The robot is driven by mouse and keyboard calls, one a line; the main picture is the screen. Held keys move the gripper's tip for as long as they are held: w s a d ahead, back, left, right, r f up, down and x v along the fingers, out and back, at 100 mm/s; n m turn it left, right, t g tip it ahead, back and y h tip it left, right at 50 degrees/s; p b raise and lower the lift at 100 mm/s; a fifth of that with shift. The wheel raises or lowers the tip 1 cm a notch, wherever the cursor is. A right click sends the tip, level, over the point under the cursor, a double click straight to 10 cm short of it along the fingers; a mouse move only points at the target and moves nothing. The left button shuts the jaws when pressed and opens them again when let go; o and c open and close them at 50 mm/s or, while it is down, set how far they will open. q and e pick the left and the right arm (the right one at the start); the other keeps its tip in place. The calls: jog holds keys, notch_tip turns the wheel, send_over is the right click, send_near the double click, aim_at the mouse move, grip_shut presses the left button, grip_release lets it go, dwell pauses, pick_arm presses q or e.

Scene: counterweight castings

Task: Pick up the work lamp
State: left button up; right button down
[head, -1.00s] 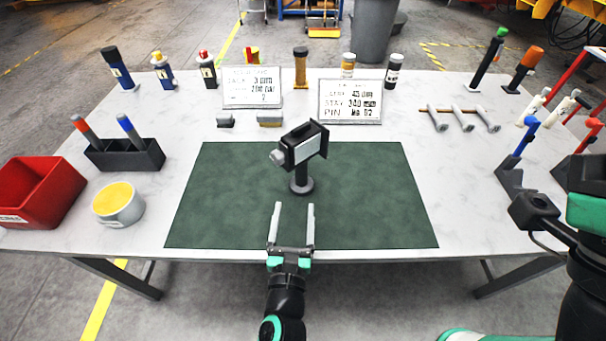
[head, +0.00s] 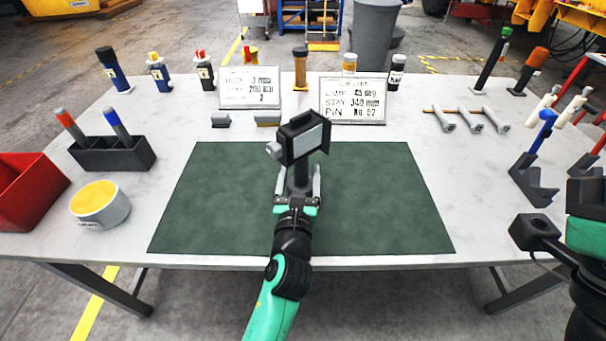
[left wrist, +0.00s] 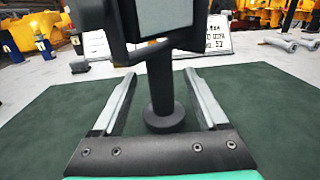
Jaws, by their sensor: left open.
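The work lamp (head: 303,141) stands upright on the green mat (head: 381,203), with a black boxy head, a pale panel and a dark post. In the left wrist view the lamp's post (left wrist: 161,84) rises from a round dark base between my two fingers. My left gripper (head: 298,182) is open, with one finger on each side of the post; gaps show between the fingers (left wrist: 158,97) and the post. The lamp head hides part of the post in the head view. My right gripper is not clearly visible; only part of my right arm shows at the right edge.
Two printed signs (head: 352,101) stand behind the mat. A black holder (head: 112,156) with two handles, a yellow-topped round tin (head: 100,205) and a red bin (head: 27,190) are at left. Several grey pieces (head: 468,119) lie at back right. The mat around the lamp is clear.

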pick_arm(q)
jog(key=shift+w, duration=0.45)
grip_shut()
dwell(1.0)
jog(key=shift+r, duration=0.15)
